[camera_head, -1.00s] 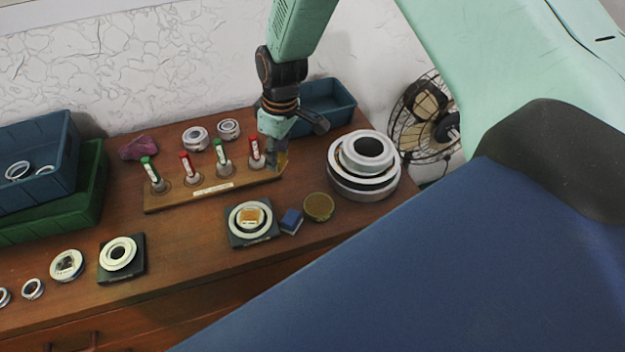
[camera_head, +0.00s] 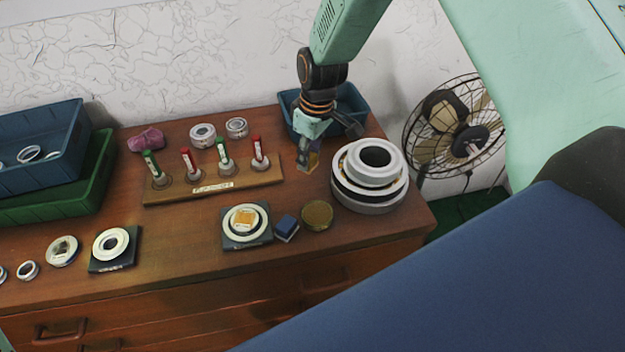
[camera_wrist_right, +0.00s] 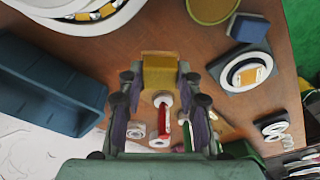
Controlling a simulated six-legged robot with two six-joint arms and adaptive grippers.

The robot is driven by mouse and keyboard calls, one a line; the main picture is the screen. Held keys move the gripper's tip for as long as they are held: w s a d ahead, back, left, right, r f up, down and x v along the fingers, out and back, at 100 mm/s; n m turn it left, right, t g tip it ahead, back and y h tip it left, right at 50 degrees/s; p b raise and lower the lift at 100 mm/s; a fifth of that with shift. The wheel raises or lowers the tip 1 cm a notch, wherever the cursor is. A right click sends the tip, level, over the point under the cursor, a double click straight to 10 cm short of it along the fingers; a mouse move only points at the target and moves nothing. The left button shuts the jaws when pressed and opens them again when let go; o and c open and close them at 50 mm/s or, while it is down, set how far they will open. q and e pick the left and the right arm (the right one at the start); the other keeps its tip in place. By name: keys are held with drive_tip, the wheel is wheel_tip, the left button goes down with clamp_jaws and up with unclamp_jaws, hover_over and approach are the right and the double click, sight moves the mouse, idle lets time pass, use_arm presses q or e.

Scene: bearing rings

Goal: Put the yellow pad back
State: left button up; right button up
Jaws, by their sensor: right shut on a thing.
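My right gripper (camera_head: 308,158) is shut on a yellow pad (camera_wrist_right: 160,75), which shows between its fingertips in the right wrist view. In the head view, the gripper hangs over the bench between the right end of the wooden marker rack (camera_head: 215,191) and the large stack of bearing rings (camera_head: 370,205). Its fingers mostly hide the pad there. I cannot tell whether the pad touches the bench. An orange-yellow square (camera_head: 244,217) lies on a ring on a dark square base (camera_head: 232,243). A dark blue block (camera_head: 286,228) is beside that base. My left gripper is not in view.
A round brownish-yellow tin (camera_head: 317,215) stands near the blue block. A blue bin (camera_head: 350,104) is behind the gripper. Red and green markers stand in the rack. Blue and green trays (camera_head: 95,190) are at the left. A fan (camera_head: 455,130) stands beyond the bench's right end.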

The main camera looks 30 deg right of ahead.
wheel_tip(320, 180, down, 7)
drive_tip(key=shift+f, duration=0.1)
drive_tip(key=shift+w+a, duration=0.15)
drive_tip(key=shift+a, duration=0.15)
drive_tip(key=shift+d+f, duration=0.25)
drive_tip(key=shift+d, duration=0.05)
drive_tip(key=o, duration=0.8)
drive_tip(key=shift+d, duration=0.1)
drive_tip(key=shift+c, duration=0.2)
drive_tip(key=shift+o, duration=1.2)
drive_tip(key=shift+a+r, duration=0.1)
drive_tip(key=shift+a, duration=0.2)
drive_tip(key=shift+d, duration=0.15)
